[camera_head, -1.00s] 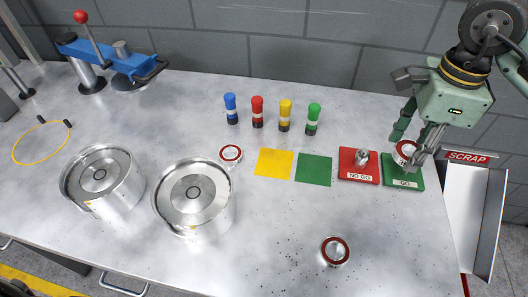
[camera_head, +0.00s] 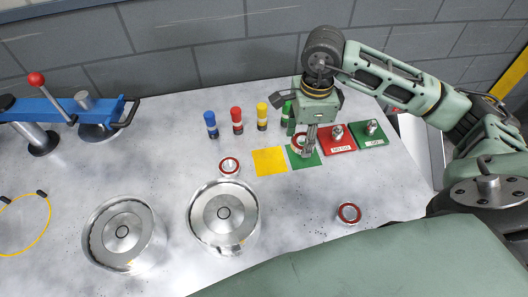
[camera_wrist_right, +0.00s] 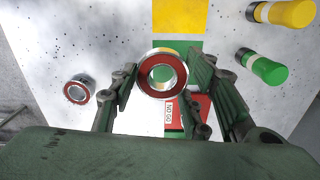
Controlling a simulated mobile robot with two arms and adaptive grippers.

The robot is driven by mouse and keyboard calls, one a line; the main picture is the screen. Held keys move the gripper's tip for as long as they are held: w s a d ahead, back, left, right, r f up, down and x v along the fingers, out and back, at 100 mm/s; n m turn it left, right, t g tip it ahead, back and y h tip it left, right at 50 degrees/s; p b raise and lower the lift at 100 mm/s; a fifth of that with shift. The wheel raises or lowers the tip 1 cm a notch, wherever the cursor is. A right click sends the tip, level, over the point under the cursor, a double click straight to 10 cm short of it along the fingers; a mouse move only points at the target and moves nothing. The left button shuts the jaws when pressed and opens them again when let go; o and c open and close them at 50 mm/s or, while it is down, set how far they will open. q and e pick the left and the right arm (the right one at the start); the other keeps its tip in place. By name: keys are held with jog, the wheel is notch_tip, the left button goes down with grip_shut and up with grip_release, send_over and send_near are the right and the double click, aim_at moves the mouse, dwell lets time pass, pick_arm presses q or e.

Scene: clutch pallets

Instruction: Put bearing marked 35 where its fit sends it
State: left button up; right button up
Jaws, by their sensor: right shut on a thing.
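My right gripper (camera_head: 306,149) is shut on a red-ringed steel bearing (camera_head: 298,142) at the green square mat (camera_head: 312,161). In the right wrist view the bearing (camera_wrist_right: 162,73) sits between the fingers, with the green mat (camera_wrist_right: 190,46) behind it; whether it touches the mat I cannot tell. I cannot read a number on it. Two similar bearings lie on the table: one (camera_head: 229,167) by the right drum, one (camera_head: 349,213) nearer the front. The red NO GO plate (camera_head: 328,146) and green GO plate (camera_head: 381,140) carry metal plugs. My left gripper is out of view.
A yellow mat (camera_head: 269,161) lies left of the green one. Blue, red, yellow (camera_head: 262,117) and green markers stand behind the mats. Two open steel drums (camera_head: 224,243) stand front left, with a blue lever press (camera_head: 70,110) behind. The table between mats and front bearing is clear.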

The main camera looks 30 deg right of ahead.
jog(key=p, duration=0.3)
send_over(269, 162)
notch_tip(269, 162, down, 4)
jog(key=shift+d+f, duration=0.15)
jog(key=shift+f, duration=0.3)
notch_tip(269, 162, down, 3)
jog(key=shift+f+p, duration=0.1)
jog(key=shift+p, duration=0.75)
jog(key=shift+f, duration=0.3)
jog(key=shift+w+f, duration=0.1)
jog(key=shift+f, duration=0.15)
jog(key=o, duration=1.5)
